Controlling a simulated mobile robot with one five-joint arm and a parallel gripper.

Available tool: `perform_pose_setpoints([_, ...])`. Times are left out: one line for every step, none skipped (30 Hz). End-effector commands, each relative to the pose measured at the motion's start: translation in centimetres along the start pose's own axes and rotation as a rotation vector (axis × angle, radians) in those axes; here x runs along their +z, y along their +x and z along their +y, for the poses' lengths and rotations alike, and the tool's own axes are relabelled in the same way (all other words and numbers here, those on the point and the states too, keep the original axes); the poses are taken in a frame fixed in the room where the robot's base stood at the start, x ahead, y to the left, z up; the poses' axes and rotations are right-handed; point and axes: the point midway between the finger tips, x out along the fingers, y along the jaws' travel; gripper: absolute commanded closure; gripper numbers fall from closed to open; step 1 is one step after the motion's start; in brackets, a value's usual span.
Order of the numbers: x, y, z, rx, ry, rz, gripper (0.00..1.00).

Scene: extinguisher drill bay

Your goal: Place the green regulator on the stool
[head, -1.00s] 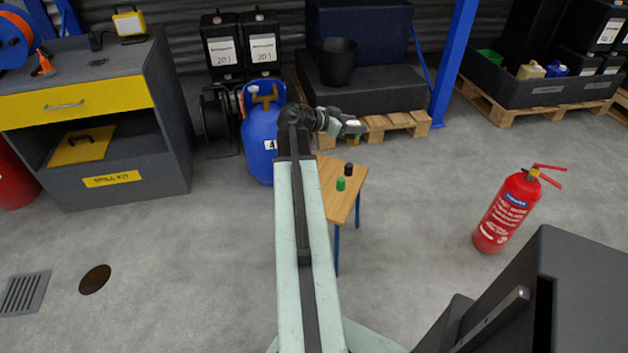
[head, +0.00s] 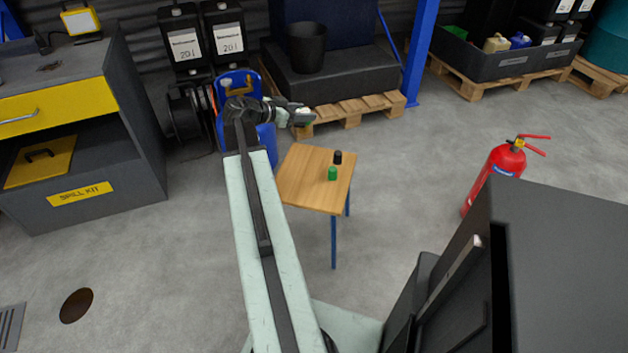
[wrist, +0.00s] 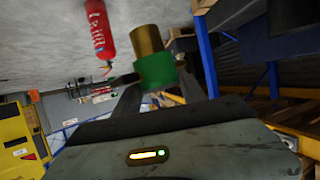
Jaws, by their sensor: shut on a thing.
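The stool (head: 305,185) has a square wooden top and blue legs and stands just right of my arm in the head view. A small green piece (head: 332,174) and a small black piece (head: 338,157) stand on its top, toward the right side. My gripper (head: 303,117) appears above the stool's far edge in the head view. In the wrist view my gripper (wrist: 158,78) is shut on the green regulator (wrist: 155,70), which has a green body and a brass cylinder. The regulator is hard to make out in the head view. The stool is not clear in the wrist view.
A pallet (head: 352,112) with a dark block lies behind the stool. A red fire extinguisher (head: 487,177) stands right, partly covered by a dark cabinet-like body. Open floor lies between stool and extinguisher.

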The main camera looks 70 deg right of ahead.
Motion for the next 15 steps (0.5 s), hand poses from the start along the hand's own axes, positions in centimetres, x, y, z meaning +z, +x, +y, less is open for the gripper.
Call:
perform_pose_setpoints([4.0, 0.1, -0.3, -0.001, 0.008, 0.001, 1.0])
perform_pose_setpoints([5.6, -0.1, -0.4, 0.003, 0.014, 0.002, 1.0])
perform_pose_setpoints([7.7, -0.6, -0.6, 0.007, 0.025, 0.003, 1.0])
perform_pose_setpoints([9.2, -1.0, -0.7, 0.009, 0.033, 0.005, 1.0])
perform_pose_setpoints([10.6, -1.4, -0.7, 0.013, 0.042, 0.006, 1.0])
perform_pose_setpoints([12.4, -2.0, -0.8, 0.016, 0.051, 0.007, 1.0])
perform_pose_setpoints([13.6, -2.4, -0.9, 0.019, 0.06, 0.009, 1.0])
perform_pose_setpoints([14.8, -2.8, -0.9, 0.022, 0.066, 0.01, 1.0])
perform_pose_setpoints([16.1, -3.3, -0.9, 0.024, 0.076, 0.013, 1.0])
perform_pose_setpoints([17.0, -3.7, -0.9, 0.027, 0.081, 0.015, 1.0])
perform_pose_setpoints([17.7, -4.0, -0.9, 0.028, 0.087, 0.017, 1.0])
perform_pose_setpoints([18.5, -4.4, -0.9, 0.031, 0.094, 0.019, 1.0])
perform_pose_setpoints([19.0, -4.7, -0.9, 0.033, 0.097, 0.02, 1.0])
perform_pose_setpoints([19.4, -4.9, -0.9, 0.033, 0.101, 0.021, 1.0])
perform_pose_setpoints([19.6, -5.1, -0.9, 0.035, 0.105, 0.022, 1.0])
